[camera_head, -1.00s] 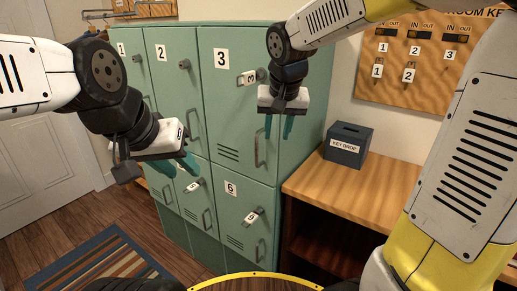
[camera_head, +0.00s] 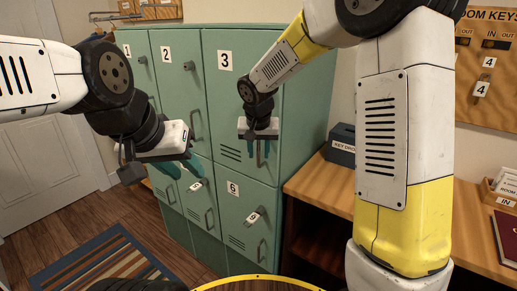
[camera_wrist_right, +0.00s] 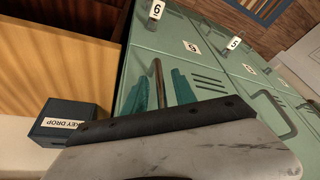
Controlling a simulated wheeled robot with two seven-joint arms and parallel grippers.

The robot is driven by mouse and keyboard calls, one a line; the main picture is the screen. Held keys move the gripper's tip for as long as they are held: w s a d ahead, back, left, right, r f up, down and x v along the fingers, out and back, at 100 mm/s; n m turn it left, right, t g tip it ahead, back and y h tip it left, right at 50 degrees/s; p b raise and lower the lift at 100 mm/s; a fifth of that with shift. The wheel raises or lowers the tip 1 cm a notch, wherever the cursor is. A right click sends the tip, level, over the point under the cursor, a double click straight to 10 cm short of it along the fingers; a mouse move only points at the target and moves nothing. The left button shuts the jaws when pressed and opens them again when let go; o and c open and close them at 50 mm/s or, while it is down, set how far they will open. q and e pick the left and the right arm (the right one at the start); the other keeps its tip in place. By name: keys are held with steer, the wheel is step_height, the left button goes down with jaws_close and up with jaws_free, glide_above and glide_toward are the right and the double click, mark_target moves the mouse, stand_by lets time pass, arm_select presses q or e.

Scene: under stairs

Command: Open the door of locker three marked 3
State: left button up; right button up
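The door of locker three (camera_head: 222,110) is a green upper door with a white plate marked 3 (camera_head: 225,61). It looks shut. Its upright metal handle (camera_wrist_right: 159,82) stands between the two teal fingers of my right gripper (camera_head: 258,150) in the right wrist view. These fingers are apart, one on each side of the bar; I cannot tell whether either touches it. My right arm hides the lock area of this door in the head view. My left gripper (camera_head: 181,166) is open and empty, in front of the lower lockers at left.
Lockers 1 (camera_head: 127,50) and 2 (camera_head: 166,52) are shut to the left. Locker 6 (camera_head: 233,188) below has a tagged key in it. A key drop box (camera_head: 341,146) stands on a wooden shelf (camera_head: 318,180) at right. A striped rug (camera_head: 95,265) lies at front left.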

steer(key=shift+f, duration=0.1)
jaws_close()
stand_by(1.4)
